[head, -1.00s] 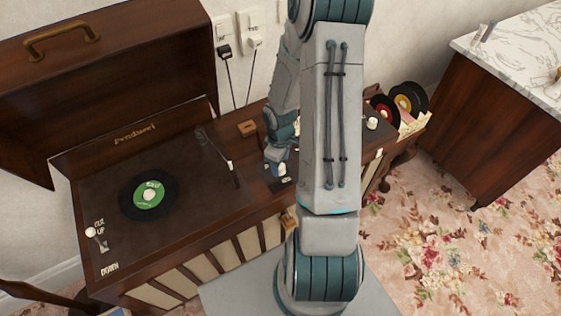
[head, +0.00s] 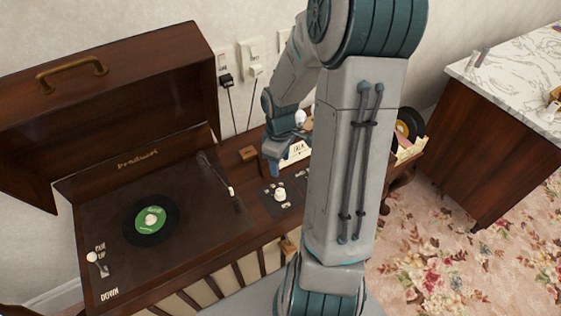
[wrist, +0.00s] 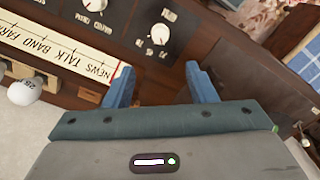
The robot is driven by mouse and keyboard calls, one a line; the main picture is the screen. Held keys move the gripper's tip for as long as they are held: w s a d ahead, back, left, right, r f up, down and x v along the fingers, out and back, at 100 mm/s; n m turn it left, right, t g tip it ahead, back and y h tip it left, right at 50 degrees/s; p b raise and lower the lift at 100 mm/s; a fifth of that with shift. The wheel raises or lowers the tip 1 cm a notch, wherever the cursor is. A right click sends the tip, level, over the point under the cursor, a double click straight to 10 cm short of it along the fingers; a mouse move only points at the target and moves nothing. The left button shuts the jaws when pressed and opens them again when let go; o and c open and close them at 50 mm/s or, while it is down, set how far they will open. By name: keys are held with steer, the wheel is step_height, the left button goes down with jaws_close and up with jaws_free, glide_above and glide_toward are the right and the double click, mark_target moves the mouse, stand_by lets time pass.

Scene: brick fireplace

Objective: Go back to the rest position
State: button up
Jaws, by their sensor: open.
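My gripper (wrist: 162,88) is open in the wrist view, with two blue fingers apart and nothing between them. Beyond the fingers is the control panel of the wooden radiogram, with a white knob (wrist: 159,34) and a lettered tuning strip (wrist: 60,52). In the head view my gripper (head: 272,165) hangs above the cabinet (head: 225,240), near its middle, beside a white knob (head: 280,194). My arm hides part of the cabinet's right side.
A turntable with a green-labelled record (head: 151,220) lies under the raised lid (head: 110,90). More records (head: 411,122) stand in a holder at the right. A marble-topped cabinet (head: 510,100) stands further right. Floral carpet (head: 440,240) is open between.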

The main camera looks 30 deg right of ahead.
stand_by(0.3)
steer(key=s+a+r+m+t, duration=0.1)
steer(key=s+a+r+m, duration=0.2)
steer(key=s+a+r, duration=0.3)
steer(key=s+a+r+m+t, duration=0.2)
steer(key=s+a+r+m, duration=0.2)
steer(key=r, duration=0.7)
steer(key=s+a, duration=0.2)
steer(key=shift+s, duration=0.3)
steer(key=shift+r, duration=0.1)
